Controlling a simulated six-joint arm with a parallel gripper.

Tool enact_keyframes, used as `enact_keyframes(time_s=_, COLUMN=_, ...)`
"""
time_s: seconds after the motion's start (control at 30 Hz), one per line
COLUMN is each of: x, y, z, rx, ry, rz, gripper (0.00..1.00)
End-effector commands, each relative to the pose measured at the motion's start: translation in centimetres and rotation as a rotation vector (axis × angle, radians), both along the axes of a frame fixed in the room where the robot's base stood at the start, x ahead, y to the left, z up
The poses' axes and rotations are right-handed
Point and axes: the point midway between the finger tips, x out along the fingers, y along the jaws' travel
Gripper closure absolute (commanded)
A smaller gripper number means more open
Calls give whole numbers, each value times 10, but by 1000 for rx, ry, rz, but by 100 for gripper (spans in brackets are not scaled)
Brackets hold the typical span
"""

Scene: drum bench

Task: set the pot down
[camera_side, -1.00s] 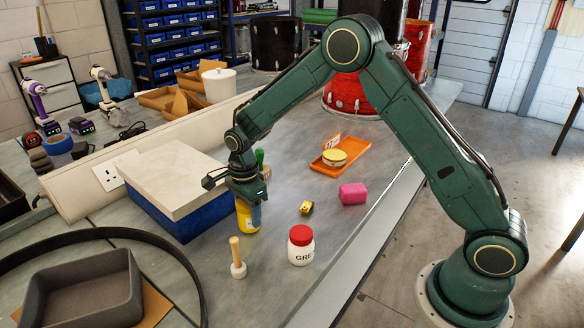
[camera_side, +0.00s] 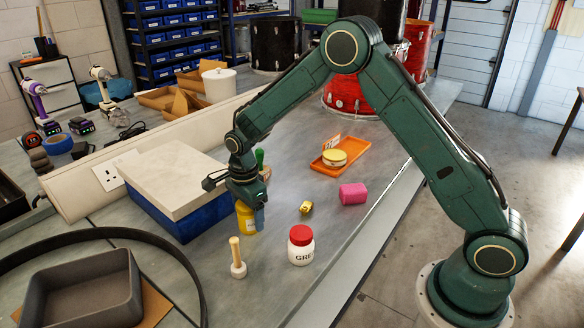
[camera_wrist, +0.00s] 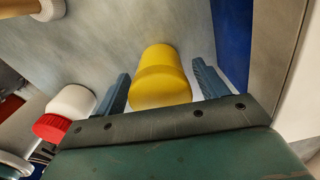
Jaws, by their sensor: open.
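A yellow pot (camera_side: 245,219) stands upright on the bench beside the blue box with the pale lid. My gripper (camera_side: 251,212) points down over it, with a finger on either side. In the wrist view the yellow pot (camera_wrist: 160,80) is between the two fingers of my gripper (camera_wrist: 160,88), with a gap on each side. The jaws are open. The pot's upper part is partly hidden by the gripper in the side view.
A white jar with a red lid (camera_side: 301,246) and a wooden-handled tool (camera_side: 237,258) stand in front. The blue box (camera_side: 190,210) is close on the left. A pink block (camera_side: 353,194), small yellow item (camera_side: 305,208) and orange tray (camera_side: 322,168) are to the right.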

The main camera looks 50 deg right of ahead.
Motion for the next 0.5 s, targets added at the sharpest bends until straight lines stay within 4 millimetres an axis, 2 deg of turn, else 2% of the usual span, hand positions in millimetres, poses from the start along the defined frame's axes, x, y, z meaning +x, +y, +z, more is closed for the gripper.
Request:
enact_keyframes(time_s=0.27, x=1, y=0, z=21, rx=0, ry=-4, rz=0, gripper=28)
enact_keyframes(time_s=0.5, x=1, y=0, z=58, rx=1, ry=-5, rz=0, gripper=28)
